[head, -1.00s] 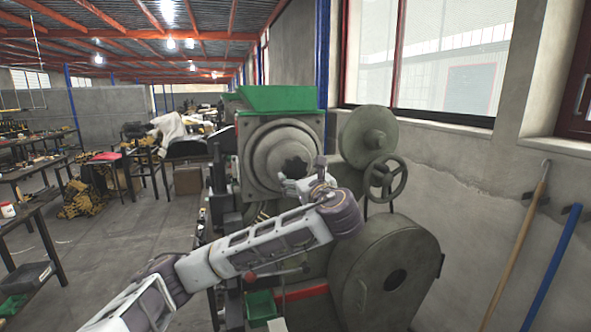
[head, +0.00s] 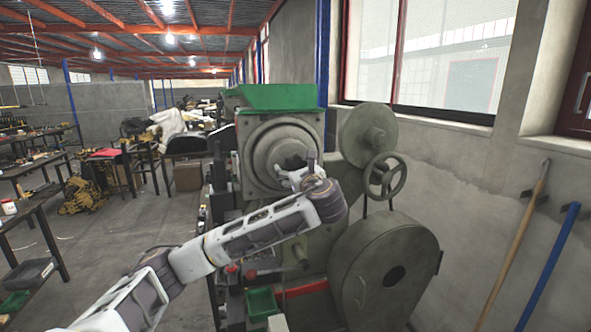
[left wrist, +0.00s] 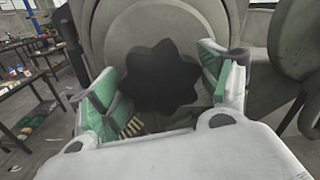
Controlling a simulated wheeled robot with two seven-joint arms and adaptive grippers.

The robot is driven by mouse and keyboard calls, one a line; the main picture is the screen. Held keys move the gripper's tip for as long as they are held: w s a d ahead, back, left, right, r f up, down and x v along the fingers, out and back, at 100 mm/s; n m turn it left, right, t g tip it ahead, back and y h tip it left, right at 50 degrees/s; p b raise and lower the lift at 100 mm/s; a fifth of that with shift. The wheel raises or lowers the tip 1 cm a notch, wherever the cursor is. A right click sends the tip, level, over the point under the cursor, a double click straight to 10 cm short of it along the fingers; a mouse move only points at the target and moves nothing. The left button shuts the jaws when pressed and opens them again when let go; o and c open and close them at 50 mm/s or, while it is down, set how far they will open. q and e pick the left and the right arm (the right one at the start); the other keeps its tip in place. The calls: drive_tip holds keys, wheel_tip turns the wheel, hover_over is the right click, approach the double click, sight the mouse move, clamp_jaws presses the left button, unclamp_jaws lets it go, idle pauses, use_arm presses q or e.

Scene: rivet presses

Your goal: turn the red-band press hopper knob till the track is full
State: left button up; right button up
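The press (head: 255,125) stands in the middle of the head view, with a green hopper top and a round grey hopper face. Its dark, star-shaped knob (left wrist: 160,78) fills the middle of the left wrist view; in the head view the knob (head: 292,160) is partly covered by my gripper. My left gripper (head: 303,172) is at the knob's front. In the left wrist view its green-padded fingers (left wrist: 158,85) are spread, one on each side of the knob, with gaps showing. Brass-coloured pieces (left wrist: 132,127) show below the knob. The track's fill cannot be made out. My right gripper is out of view.
A handwheel (head: 385,176) and a large grey flywheel housing (head: 385,265) stand right of the knob. A red band (head: 305,288) and green bin (head: 262,303) are low on the press. Workbenches (head: 45,225) line the left; open floor lies between.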

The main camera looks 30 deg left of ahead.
use_arm(q)
drive_tip(key=c, duration=0.7)
drive_tip(key=shift+n, duration=0.3)
